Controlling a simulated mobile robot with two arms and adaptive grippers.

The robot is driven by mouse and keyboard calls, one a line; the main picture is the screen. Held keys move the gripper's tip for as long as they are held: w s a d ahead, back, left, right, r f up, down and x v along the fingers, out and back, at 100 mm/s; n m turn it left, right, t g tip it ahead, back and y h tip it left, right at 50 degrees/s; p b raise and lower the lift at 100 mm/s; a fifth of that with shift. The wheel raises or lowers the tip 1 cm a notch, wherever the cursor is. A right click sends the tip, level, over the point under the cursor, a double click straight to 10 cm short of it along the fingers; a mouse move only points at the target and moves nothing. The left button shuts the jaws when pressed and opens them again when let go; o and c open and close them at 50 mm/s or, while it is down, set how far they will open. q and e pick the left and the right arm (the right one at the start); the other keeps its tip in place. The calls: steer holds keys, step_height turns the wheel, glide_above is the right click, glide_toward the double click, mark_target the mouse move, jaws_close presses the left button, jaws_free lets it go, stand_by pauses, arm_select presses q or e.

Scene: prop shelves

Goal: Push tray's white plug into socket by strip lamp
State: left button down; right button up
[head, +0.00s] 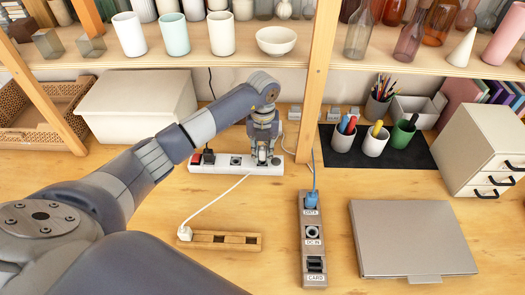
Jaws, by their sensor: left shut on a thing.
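A white power strip (225,168) lies across the back of the bench. A red switch (196,158) and a black plug (208,156) are at its left, with an open socket (235,161) further right. My left gripper (263,162) points down over the right part of the strip, shut on the white plug, which its fingers mostly hide. A white cord (218,202) runs from there to a white piece (185,233) at the left end of the wooden tray (238,242). I cannot tell how deep the plug sits. The strip lamp is not clearly visible. My right gripper is out of view.
A wooden post (317,80) rises right of my gripper. A grey panel (313,240) with a blue plug (311,201) and a laptop-like grey case (412,239) lie in front right. Pen cups (374,142) stand behind; a white box (137,105) stands back left. Shelf glassware is above.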

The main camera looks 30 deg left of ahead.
mark_target(262, 146)
arm_select(q)
steer(key=shift+f+b, duration=0.4)
steer(key=shift+f, duration=0.25)
stand_by(1.0)
steer(key=shift+f+b, duration=0.3)
steer(key=shift+f, duration=0.1)
stand_by(1.5)
steer(key=shift+s+f, duration=0.15)
stand_by(0.4)
steer(key=c, duration=1.3)
jaws_free()
steer(key=shift+c, duration=0.2)
steer(key=shift+w+r, duration=0.2)
steer(key=shift+r, duration=0.25)
step_height(262, 146, up, 11)
steer(key=shift+s+r, duration=0.1)
